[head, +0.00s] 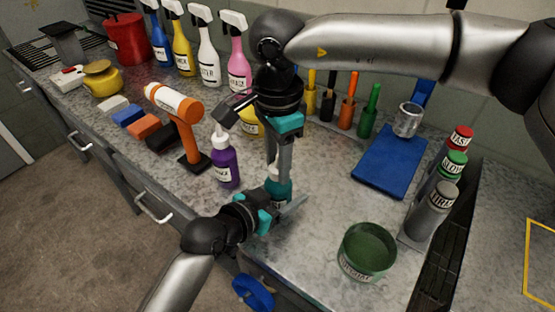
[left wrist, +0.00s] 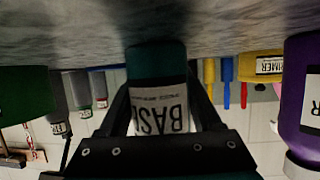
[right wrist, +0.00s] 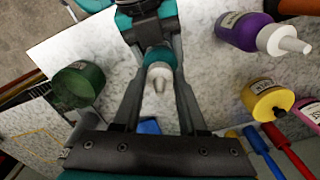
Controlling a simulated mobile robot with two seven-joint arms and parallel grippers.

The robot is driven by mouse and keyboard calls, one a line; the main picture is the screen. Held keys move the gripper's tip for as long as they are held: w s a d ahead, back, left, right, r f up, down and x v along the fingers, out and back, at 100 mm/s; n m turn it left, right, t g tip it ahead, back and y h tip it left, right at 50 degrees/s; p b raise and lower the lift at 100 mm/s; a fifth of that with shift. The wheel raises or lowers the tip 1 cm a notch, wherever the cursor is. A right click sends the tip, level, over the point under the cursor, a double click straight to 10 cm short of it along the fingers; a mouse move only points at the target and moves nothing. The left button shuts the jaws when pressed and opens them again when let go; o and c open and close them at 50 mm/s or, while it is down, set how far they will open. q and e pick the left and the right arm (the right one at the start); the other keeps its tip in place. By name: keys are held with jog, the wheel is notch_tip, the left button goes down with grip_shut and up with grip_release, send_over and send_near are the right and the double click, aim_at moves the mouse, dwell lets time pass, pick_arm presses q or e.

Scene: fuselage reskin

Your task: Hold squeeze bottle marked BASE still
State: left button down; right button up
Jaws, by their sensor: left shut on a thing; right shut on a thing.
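The squeeze bottle marked BASE (head: 278,187) is teal and stands upright on the counter, mostly hidden behind my grippers in the head view. In the left wrist view the BASE bottle (left wrist: 160,103) appears upside down, its white label between the fingers of my left gripper (head: 276,201), which is shut on its lower body from the side. My right gripper (head: 280,168) comes down from above and is shut on the same bottle. In the right wrist view the bottle's white nozzle (right wrist: 159,75) points up between its fingers.
A purple squeeze bottle (head: 225,162) stands close left. A green tub (head: 367,252) sits to the right, near labelled cans (head: 433,210) and a blue tray (head: 390,163). Spray bottles (head: 208,50) and an orange-handled tool on a stand (head: 183,125) are at the back left.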

grip_shut()
